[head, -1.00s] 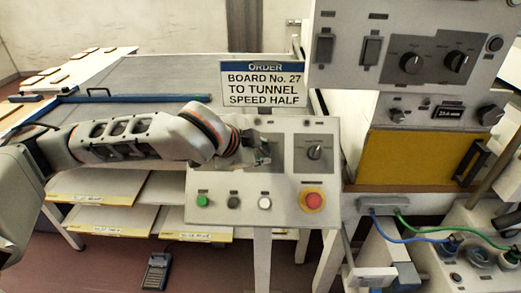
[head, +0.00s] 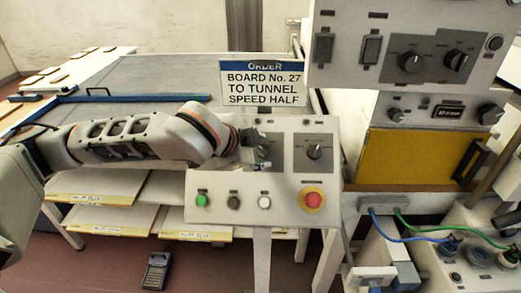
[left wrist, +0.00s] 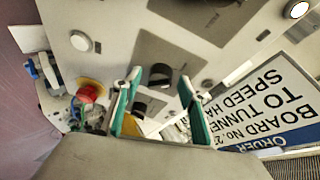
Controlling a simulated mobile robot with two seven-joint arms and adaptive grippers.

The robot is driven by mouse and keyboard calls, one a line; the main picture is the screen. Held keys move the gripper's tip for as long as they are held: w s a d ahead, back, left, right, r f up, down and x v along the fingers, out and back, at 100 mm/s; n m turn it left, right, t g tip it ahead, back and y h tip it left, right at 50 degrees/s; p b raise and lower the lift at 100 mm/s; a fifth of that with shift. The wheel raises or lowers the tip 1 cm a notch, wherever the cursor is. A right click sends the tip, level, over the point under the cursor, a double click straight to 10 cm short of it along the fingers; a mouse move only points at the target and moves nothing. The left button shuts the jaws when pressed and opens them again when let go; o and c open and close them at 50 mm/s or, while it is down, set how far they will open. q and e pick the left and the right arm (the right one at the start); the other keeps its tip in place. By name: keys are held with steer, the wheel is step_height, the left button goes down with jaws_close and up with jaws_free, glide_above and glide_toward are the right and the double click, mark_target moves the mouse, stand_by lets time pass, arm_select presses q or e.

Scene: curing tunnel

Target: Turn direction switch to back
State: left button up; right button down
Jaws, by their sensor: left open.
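The grey control panel (head: 285,185) carries two rotary switches on dark plates. The left switch (head: 263,150) is partly covered by my left gripper (head: 250,150), and the right switch (head: 315,151) is clear. Their labels are too small to read, so I cannot tell which is the direction switch. In the left wrist view, a black knob (left wrist: 160,75) appears between the teal fingertips of my left gripper. The fingers are apart and hold nothing; whether they touch the knob I cannot tell. My right gripper is out of view.
Below the switches are a green button (head: 202,201), a black one, a white one (head: 264,203) and a red emergency stop (head: 312,200). An order sign (head: 263,84) stands behind the panel. An upper cabinet (head: 410,45) with more knobs overhangs at right.

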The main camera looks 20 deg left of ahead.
arm_select(q)
steer(key=v, duration=0.7)
stand_by(0.4)
